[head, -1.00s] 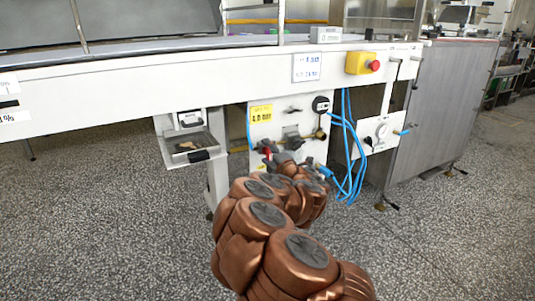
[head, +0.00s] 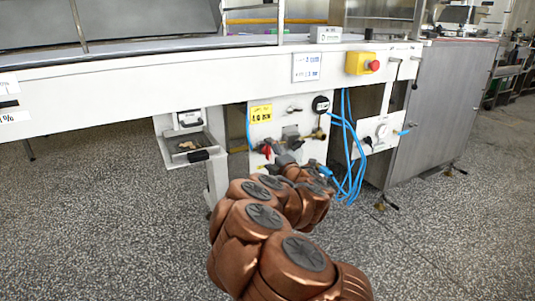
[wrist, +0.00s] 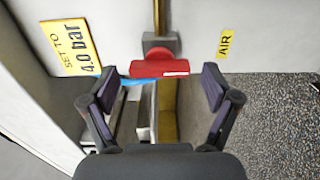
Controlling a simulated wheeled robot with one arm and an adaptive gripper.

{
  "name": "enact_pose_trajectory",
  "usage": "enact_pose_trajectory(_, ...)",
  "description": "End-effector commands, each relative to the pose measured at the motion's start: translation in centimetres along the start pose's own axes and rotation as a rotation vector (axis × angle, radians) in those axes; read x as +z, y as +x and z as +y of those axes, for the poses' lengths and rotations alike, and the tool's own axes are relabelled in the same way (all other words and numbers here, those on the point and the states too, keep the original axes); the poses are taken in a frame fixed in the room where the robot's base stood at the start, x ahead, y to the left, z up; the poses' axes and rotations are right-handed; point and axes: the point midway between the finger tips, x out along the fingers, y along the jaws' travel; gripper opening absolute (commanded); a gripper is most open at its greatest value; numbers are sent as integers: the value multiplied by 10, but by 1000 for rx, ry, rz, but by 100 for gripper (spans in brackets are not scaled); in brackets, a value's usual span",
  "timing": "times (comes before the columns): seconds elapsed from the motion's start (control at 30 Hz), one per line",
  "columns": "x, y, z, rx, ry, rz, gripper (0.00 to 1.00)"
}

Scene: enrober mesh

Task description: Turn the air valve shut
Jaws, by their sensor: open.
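The air valve has a red lever handle (wrist: 160,68) on a grey body with a brass pipe, near the top middle of the wrist view. The handle lies crosswise to the pipe there. In the head view, the red handle (head: 266,151) shows low on the white panel. My gripper (wrist: 158,88) is open, with one dark finger on each side of the handle and clear gaps to both; nothing is held. In the head view, my gripper (head: 285,161) is just right of the handle, partly hidden by my arm.
A yellow "SET TO 4.0 bar" sign (wrist: 70,47) and a yellow AIR label (wrist: 227,43) flank the valve. Blue hoses (head: 347,150) hang to the right of the panel. A small tray (head: 190,150) juts out to the left. Speckled floor lies open in front.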

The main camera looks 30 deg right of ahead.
Motion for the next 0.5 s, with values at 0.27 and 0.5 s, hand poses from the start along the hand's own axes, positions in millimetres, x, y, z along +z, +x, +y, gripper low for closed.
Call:
enact_pose_trajectory(0.27, 0, -30, 0, -2, 0, -3, 88)
enact_pose_trajectory(0.5, 0, -52, -1, -2, 0, -1, 88)
